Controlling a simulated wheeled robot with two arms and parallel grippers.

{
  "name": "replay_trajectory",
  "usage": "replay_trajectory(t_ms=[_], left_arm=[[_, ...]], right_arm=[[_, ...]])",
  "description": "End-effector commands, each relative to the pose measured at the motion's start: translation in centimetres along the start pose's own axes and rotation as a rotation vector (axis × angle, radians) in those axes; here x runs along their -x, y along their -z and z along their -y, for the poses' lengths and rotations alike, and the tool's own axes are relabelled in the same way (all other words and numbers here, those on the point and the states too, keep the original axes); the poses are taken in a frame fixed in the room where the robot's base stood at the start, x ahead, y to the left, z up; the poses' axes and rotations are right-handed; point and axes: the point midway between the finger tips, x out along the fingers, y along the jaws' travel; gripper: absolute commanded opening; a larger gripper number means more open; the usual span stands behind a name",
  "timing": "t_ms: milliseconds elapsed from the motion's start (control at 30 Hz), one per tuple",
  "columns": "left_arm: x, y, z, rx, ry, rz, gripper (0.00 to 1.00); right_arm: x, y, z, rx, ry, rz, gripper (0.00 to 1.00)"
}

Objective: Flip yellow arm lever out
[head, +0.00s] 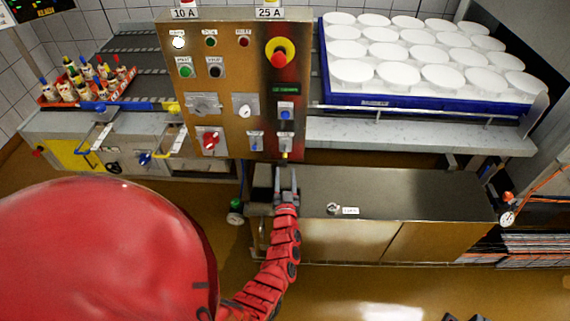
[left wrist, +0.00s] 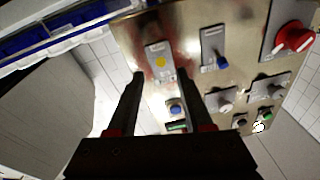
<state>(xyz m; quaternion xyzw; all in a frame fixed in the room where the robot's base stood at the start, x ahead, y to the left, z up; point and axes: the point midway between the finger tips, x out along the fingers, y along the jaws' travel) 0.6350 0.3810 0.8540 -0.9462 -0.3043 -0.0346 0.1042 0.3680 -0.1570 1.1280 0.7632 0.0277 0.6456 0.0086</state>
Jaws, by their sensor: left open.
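The yellow lever (head: 284,153) is a small toggle on a grey plate, low on the right side of the metal control panel (head: 225,75). In the left wrist view, which shows the panel upside down, its yellow end (left wrist: 160,62) points toward the camera. My left gripper (head: 287,176) is open and empty just below and in front of the lever. In the left wrist view its fingertips (left wrist: 160,75) lie on either side of the lever plate; I see no contact. Two dark shapes at the bottom right edge of the head view may be my right gripper, mostly cut off.
A blue-tipped lever (head: 255,144) is close beside the yellow one, with a blue button (head: 286,112) above it. A red knob (head: 210,140) and emergency stop (head: 279,57) stick out. A metal cabinet (head: 390,205) stands below; a blue tray (head: 400,101) of white moulds is right.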

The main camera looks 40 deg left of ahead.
Motion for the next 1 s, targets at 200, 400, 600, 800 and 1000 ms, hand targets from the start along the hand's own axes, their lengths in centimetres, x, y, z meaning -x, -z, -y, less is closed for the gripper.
replay_trajectory(t_ms=[200,400,600,800,1000], left_arm=[[4.7,-0.3,0.2,0.001,0.005,0.0,0.51],[8.1,-0.3,0.1,0.0,0.002,0.0,0.51],[9.7,0.0,0.1,0.001,0.003,-0.001,0.51],[9.9,0.0,0.1,0.0,0.003,-0.001,0.51],[9.8,0.0,0.1,0.0,0.003,-0.002,0.51]], right_arm=[[1.0,-0.2,0.1,0.0,0.0,0.0,0.0],[1.8,-0.3,0.1,0.0,0.0,0.0,0.0],[2.0,-0.3,0.1,0.0,0.0,0.0,0.0],[2.0,-0.3,0.1,0.0,0.0,0.0,0.0],[2.0,-0.3,0.1,0.0,0.0,0.0,0.0]])
